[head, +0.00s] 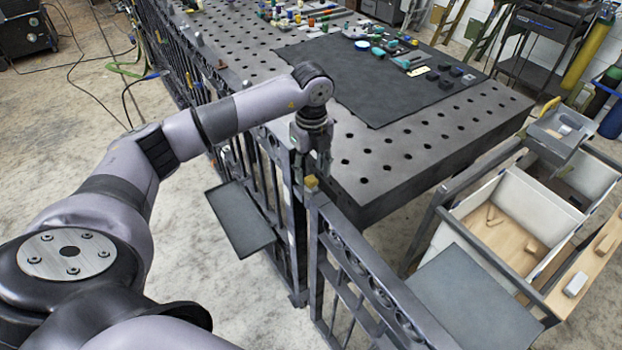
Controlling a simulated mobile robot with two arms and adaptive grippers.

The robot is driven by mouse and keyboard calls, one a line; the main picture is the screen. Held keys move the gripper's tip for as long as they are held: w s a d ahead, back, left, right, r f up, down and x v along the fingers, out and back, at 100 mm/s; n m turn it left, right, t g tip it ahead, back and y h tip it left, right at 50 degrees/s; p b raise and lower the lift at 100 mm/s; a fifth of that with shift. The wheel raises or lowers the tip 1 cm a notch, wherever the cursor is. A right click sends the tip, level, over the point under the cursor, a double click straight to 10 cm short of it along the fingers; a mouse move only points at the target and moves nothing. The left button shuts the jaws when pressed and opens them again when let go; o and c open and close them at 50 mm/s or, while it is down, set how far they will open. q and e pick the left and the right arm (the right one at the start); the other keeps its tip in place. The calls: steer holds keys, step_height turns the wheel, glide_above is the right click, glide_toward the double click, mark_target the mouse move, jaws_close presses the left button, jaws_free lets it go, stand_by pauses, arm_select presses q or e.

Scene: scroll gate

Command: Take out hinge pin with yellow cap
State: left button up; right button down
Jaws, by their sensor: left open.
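The yellow cap (311,183) of the hinge pin shows on top of the post where the fence (262,165) meets the gate (365,265). The pin's shaft below the cap is hidden in the hinge. My left gripper (313,172) points down right at the cap, with its fingers open. From this angle I cannot tell whether the fingers are around the cap or just above it. My right gripper is not in view.
A perforated metal table (430,150) stands just behind the post, with a dark mat (370,75) and several small parts on it. A grey tray (240,220) is fixed at the fence's left. A cart with white bins (470,215) stands at the right.

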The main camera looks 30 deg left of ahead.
mark_target(312, 179)
arm_select(q)
step_height(312, 179, down, 3)
steer(key=shift+f+p, duration=0.2)
steer(key=shift+p, duration=0.65)
steer(key=shift+f, duration=0.35)
steer(key=shift+c, duration=0.4)
jaws_close()
